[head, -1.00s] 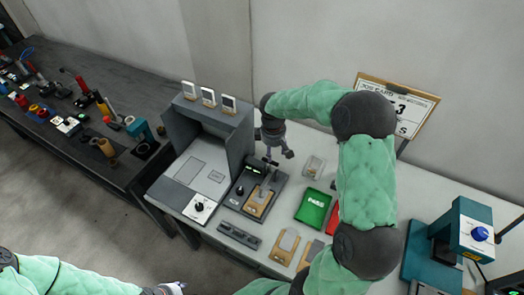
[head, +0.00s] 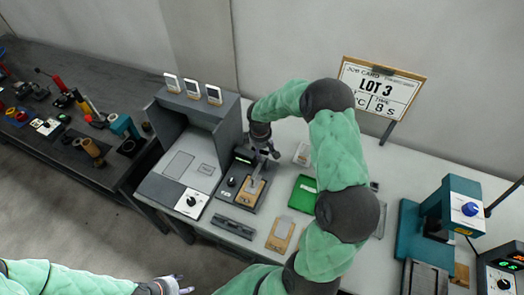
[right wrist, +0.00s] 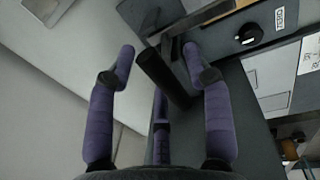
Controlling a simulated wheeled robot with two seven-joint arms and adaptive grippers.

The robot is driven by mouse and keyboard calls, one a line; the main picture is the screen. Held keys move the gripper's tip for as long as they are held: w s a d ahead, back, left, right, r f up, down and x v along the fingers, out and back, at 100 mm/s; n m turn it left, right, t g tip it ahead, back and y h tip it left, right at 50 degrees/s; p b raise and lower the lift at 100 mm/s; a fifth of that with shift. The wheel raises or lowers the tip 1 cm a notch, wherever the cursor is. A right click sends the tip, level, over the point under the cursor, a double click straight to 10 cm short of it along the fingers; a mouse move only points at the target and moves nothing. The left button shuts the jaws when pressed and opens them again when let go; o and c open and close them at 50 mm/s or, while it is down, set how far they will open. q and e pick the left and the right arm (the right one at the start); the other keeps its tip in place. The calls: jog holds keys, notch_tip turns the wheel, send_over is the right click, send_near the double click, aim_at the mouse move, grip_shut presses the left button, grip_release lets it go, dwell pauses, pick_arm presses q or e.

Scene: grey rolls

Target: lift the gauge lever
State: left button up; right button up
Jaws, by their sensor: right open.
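The gauge (head: 228,196) is a dark block with a knob, a small display and a tan plate (head: 251,190), on the bench left of my right arm. Its black lever (right wrist: 160,72) shows in the right wrist view as a thick dark handle between the spread fingers. My right gripper (head: 267,154) is open at the back end of the gauge, with its purple fingers around the lever. Whether any finger touches the lever cannot be told. In the head view the lever is mostly hidden by the gripper. My left gripper (head: 176,287) is low at the bottom edge, far from the gauge.
A grey booth (head: 215,125) with three small displays stands left of the gauge. A green tray (head: 303,190) lies to its right, partly behind my arm. A teal press (head: 450,205) stands far right. A job card (head: 381,90) stands behind. A dark slotted bar (head: 233,226) lies in front.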

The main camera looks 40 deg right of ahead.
jog(key=shift+f, duration=0.1)
grip_shut()
